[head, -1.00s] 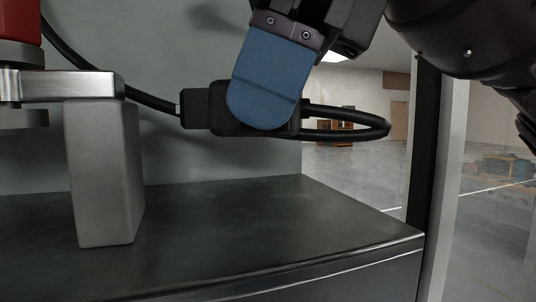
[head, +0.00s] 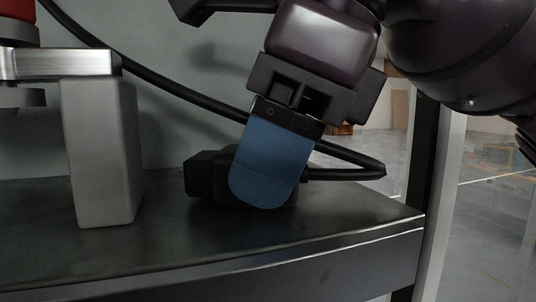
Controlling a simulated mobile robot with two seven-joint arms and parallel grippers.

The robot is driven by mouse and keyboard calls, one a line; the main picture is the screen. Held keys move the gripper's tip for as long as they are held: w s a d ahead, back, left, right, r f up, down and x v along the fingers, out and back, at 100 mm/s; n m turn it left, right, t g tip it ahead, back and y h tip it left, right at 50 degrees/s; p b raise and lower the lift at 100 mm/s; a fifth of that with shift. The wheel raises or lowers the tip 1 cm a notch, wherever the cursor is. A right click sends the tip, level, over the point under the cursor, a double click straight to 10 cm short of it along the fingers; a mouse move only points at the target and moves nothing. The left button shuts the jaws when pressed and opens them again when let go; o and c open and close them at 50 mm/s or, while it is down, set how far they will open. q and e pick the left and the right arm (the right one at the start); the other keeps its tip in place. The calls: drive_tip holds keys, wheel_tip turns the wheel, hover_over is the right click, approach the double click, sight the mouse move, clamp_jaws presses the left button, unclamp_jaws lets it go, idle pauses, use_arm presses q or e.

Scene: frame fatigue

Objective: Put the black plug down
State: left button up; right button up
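The black plug (head: 207,176) is at the middle of the dark metal shelf (head: 170,240), low at its surface. It looks to be resting on the shelf or only just above it. My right gripper (head: 268,185) comes down from the upper right, with its blue finger pad across the front of the plug. It appears shut on the plug; the far finger is hidden. A black cable (head: 345,173) loops out to the right of the plug and runs back behind the gripper to the upper left. My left gripper is not in view.
A grey metal post (head: 103,155) with a flat bar (head: 60,64) and a red part (head: 17,10) stands on the left of the shelf. A dark upright frame post (head: 424,150) is at the right edge. The shelf's front is clear.

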drive_tip(key=o, duration=0.4)
drive_tip(key=shift+r, duration=0.2)
drive_tip(key=v, duration=1.2)
drive_tip(key=shift+a, duration=0.1)
